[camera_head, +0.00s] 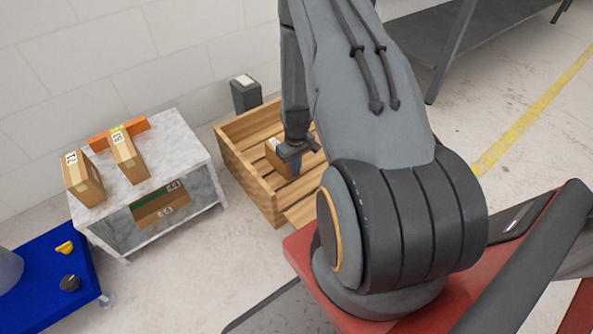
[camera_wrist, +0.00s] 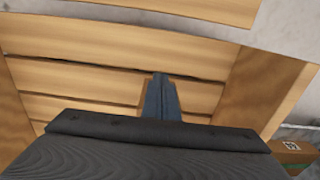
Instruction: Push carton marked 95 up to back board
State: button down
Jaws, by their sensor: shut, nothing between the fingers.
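My gripper (camera_head: 294,166) is shut and empty, pointing down inside the wooden crate. In the wrist view its fingertips (camera_wrist: 160,78) are together over the crate slats. A brown carton (camera_head: 273,156) stands in the crate beside my gripper; its label is unreadable, and I cannot tell whether they touch. Another labelled carton (camera_head: 86,186) stands at the stand's left. Their numbers are too small to read surely, so I cannot tell which is marked 95.
The wooden crate (camera_head: 241,175) stands right of the marble stand (camera_head: 183,143). A carton (camera_head: 160,210) sits on the stand's lower shelf. A dark bin (camera_head: 245,96) is behind the crate. A blue table (camera_head: 35,280) with small items is at front left.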

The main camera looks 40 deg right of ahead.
aim_at(273, 147)
jog(key=w+b, duration=0.1)
jog(key=w, duration=0.3)
jog(key=w+b, duration=0.1)
jog(key=w, duration=0.4)
jog(key=w+b, duration=0.1)
jog(key=w, duration=0.4)
jog(key=shift+w+a+f, duration=0.15)
jog(key=shift+w+a, duration=0.05)
jog(key=shift+a, duration=0.05)
jog(key=shift+w, duration=0.45)
jog(key=shift+s, duration=0.1)
jog(key=shift+s+r, duration=0.25)
jog(key=shift+s, duration=0.3)
jog(key=s+p, duration=0.2)
jog(key=s, duration=0.1)
jog(key=shift+r, duration=0.1)
notch_tip(273, 147, up, 10)
jog(key=p, duration=0.3)
jog(key=shift+w, duration=0.1)
